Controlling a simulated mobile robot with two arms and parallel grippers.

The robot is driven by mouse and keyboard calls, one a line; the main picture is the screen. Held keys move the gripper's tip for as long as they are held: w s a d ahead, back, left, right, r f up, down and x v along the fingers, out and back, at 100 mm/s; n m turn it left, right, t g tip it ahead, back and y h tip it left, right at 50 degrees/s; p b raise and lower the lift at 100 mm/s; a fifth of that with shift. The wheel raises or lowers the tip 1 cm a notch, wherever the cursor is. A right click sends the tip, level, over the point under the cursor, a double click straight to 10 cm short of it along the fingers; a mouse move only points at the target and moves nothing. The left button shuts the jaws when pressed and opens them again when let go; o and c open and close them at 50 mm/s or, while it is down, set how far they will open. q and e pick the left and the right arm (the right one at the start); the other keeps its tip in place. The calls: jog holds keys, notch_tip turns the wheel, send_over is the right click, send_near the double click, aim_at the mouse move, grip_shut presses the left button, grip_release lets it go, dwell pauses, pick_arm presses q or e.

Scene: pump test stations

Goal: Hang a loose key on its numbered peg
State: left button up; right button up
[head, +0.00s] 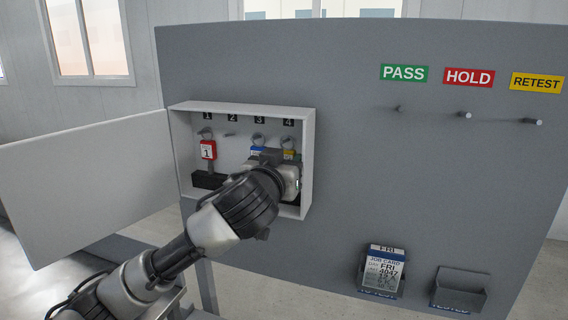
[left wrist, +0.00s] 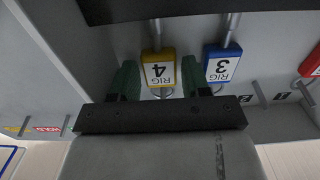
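A shallow key cabinet (head: 312,150) with its door open holds pegs numbered 1 to 4. A red key tag (head: 208,150) hangs under 1, a blue "RIG 3" tag (head: 257,151) under 3 and a yellow "RIG 4" tag (head: 289,155) under 4. The peg under 2 (head: 230,134) is bare. My left gripper (left wrist: 160,80) is in the cabinet, its green fingers apart on either side of the yellow tag (left wrist: 158,70), with narrow gaps showing. The blue tag (left wrist: 222,65) is just beside one finger. My right gripper is out of view.
The open cabinet door (head: 90,180) stands out to the left. A dark ledge (head: 207,181) lies low inside the cabinet. On the grey panel are bare pegs under PASS (head: 404,73), HOLD and RETEST, a job card (head: 383,272) in a holder and an empty holder (head: 459,291).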

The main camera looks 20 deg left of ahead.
pick_arm(q)
jog(key=shift+o, duration=1.4)
